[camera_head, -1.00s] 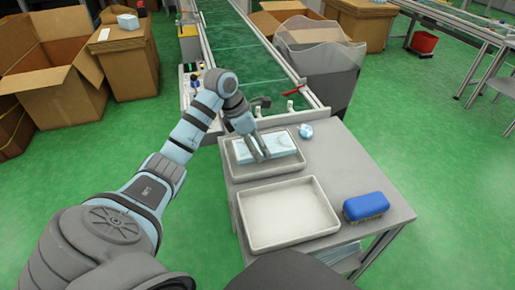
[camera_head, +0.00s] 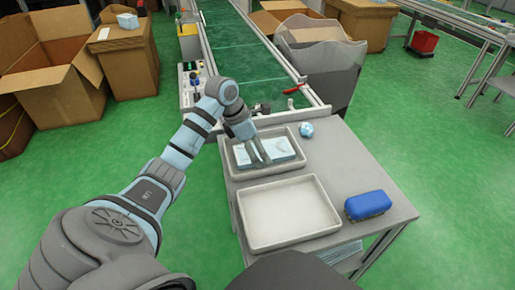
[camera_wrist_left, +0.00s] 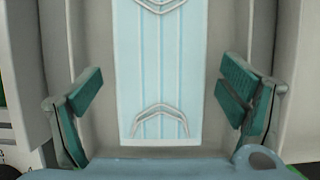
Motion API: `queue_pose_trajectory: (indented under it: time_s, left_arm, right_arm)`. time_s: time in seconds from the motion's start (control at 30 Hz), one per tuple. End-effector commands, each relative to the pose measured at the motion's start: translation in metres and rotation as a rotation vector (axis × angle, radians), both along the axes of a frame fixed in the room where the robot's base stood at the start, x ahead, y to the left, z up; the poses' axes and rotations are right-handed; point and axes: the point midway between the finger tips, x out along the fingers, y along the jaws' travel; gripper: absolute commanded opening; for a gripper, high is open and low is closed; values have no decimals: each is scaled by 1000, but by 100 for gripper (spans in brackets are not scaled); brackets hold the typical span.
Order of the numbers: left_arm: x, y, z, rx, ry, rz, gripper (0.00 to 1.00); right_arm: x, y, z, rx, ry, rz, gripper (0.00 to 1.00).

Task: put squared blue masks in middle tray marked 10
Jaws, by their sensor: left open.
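Light blue masks (camera_head: 283,149) lie flat in the far tray (camera_head: 241,175) on the grey table. My left gripper (camera_head: 259,160) is low over that tray, above the left part of the masks. In the left wrist view a pale blue mask (camera_wrist_left: 160,75) with white ear loops lies between the spread fingers of my left gripper (camera_wrist_left: 162,95), apart from both. The near tray (camera_head: 247,243) is white and empty. No number 10 can be read on either tray. My right gripper is not in view.
A blue brush-like block (camera_head: 367,205) lies right of the near tray. A small crumpled blue-white item (camera_head: 306,130) sits beyond the far tray's right corner. A conveyor (camera_head: 245,50) and a grey bin (camera_head: 327,65) stand behind the table. The table's right side is mostly clear.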

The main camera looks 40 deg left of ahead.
Motion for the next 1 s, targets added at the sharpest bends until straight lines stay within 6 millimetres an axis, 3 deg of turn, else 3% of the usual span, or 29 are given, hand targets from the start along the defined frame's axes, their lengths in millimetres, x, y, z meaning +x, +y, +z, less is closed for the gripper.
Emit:
queue_pose_trajectory:
  time_s: [0.13, 0.4, 0.5, 1.0]
  left_arm:
    - [-6, 6, 25, 2, -3, 2, 89]
    - [-30, 22, 95, 3, -2, 1, 89]
    - [-35, 25, 109, 2, -2, 1, 89]
    - [-38, 26, 113, -1, -1, 0, 89]
  right_arm:
    - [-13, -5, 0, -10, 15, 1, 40]
    - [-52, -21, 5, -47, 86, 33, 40]
    - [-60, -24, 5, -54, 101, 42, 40]
    - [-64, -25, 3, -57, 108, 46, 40]
